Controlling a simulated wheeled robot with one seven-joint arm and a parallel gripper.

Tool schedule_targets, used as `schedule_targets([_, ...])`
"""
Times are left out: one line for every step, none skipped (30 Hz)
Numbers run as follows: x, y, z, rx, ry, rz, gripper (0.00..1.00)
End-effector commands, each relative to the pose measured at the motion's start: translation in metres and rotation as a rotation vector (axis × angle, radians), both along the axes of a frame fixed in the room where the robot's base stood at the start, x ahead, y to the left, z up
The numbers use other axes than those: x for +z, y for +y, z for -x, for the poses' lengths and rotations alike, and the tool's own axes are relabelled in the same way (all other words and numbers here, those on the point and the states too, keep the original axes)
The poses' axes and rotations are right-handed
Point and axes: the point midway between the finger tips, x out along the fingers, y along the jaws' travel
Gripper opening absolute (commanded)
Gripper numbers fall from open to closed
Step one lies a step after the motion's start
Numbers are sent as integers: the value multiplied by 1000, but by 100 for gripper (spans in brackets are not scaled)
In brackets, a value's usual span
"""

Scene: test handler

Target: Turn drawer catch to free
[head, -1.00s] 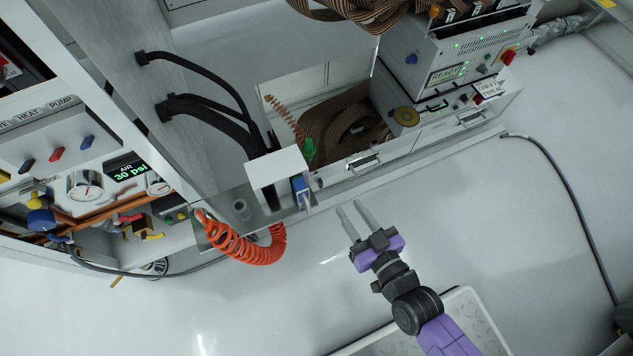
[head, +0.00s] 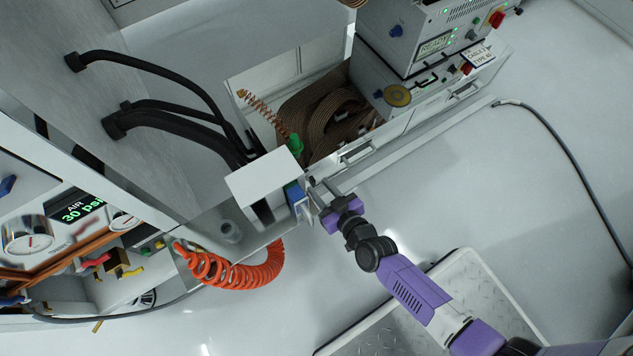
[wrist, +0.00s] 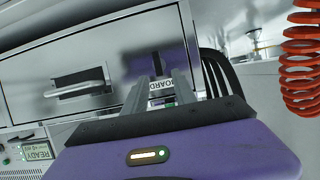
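The drawer front (wrist: 95,72) is a shiny grey metal panel with a bar handle (wrist: 78,84) left of my fingers in the wrist view; the handle also shows in the head view (head: 357,153). A small dark upright piece (wrist: 157,65), which looks like the catch, stands at the panel's right part, just beyond my fingertips. A dark bit (head: 311,181) shows there in the head view. My gripper (wrist: 163,76) has its fingers apart, pointing at this piece. I cannot tell whether they touch it. The drawer appears closed.
A white box (head: 263,177) with a blue part (head: 294,194) stands close left of my fingers. A coiled orange hose (head: 240,272) hangs nearby. Black cables (head: 190,115) run behind. A treadplate platform (head: 450,285) lies under my arm; the floor to the right is mostly clear.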

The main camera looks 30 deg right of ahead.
Motion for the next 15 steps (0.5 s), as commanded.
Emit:
schedule_targets([-6, 0, -7, -1, -1, 0, 33])
schedule_targets([-7, 0, -11, -2, -2, 1, 33])
schedule_targets([-8, 0, -15, -1, -2, 0, 33])
schedule_targets([-9, 0, -17, -1, -1, 0, 33])
schedule_targets([-9, 0, -19, -1, -1, -1, 33])
schedule_targets([-10, 0, -21, -1, 0, -1, 33])
schedule_targets([-10, 0, -22, -1, 0, -1, 33])
schedule_targets([-10, 0, -23, -1, 0, -1, 33])
schedule_targets([-11, 0, -24, 0, 0, 0, 33])
schedule_targets([-10, 0, -25, 0, 0, 0, 33])
schedule_targets([-10, 0, -25, 0, 0, 0, 33])
schedule_targets([-10, 0, -25, 0, 0, 0, 33])
schedule_targets([-10, 0, -25, 0, 0, 0, 33])
schedule_targets([-10, 0, -25, 0, 0, 0, 33])
schedule_targets([-10, 0, -25, 0, 0, 0, 33])
